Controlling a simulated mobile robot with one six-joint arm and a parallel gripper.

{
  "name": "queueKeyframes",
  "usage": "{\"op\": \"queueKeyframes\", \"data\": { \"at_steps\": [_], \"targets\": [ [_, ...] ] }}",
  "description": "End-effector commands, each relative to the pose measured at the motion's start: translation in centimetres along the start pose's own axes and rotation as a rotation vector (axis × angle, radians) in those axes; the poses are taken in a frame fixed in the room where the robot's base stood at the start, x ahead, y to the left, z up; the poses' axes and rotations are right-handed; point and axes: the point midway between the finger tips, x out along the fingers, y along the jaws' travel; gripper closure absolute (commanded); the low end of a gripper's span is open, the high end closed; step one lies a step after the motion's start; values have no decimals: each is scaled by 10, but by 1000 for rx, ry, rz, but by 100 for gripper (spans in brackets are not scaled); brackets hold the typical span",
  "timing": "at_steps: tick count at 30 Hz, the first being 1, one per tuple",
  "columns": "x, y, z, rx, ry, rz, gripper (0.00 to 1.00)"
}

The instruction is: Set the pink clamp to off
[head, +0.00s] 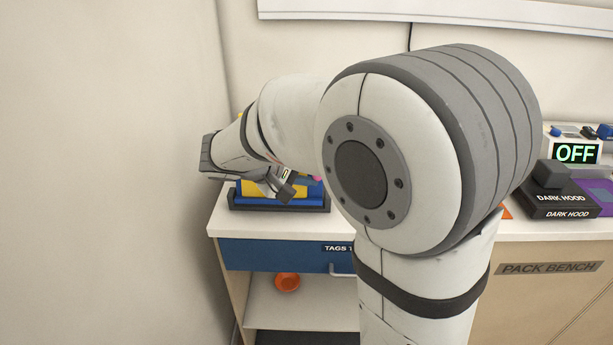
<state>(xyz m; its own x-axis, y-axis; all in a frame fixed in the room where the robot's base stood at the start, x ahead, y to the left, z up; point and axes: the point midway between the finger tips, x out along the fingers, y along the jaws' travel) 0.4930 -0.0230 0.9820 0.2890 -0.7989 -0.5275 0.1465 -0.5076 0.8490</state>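A small pink part (317,178) shows beside my wrist, at the upper right of a blue and yellow device (305,197). It may be the pink clamp, but most of it is hidden behind my arm, so its setting cannot be read. The device sits in a dark tray (240,207) at the left end of the bench. My gripper (281,188) is just in front of the device, at its upper middle. Its fingers are small and partly hidden, so I cannot tell whether they are open or touch anything.
A blue drawer (275,256) marked TAGS is below the device, with an orange dish (288,282) on the shelf beneath. Dark hood boxes (560,199) and a display reading OFF (577,153) stand at right. A wall (110,170) closes the left side.

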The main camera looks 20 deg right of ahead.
Motion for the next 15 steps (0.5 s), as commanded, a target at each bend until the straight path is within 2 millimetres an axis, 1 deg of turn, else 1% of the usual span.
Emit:
{"op": "queueKeyframes", "data": {
  "at_steps": [13, 14, 15],
  "targets": [
    [0, 1, 0, -5, 1, 8, 100],
    [0, 1, 0, -5, 1, 8, 80],
    [0, 1, 0, -5, 1, 8, 77]
  ]
}}
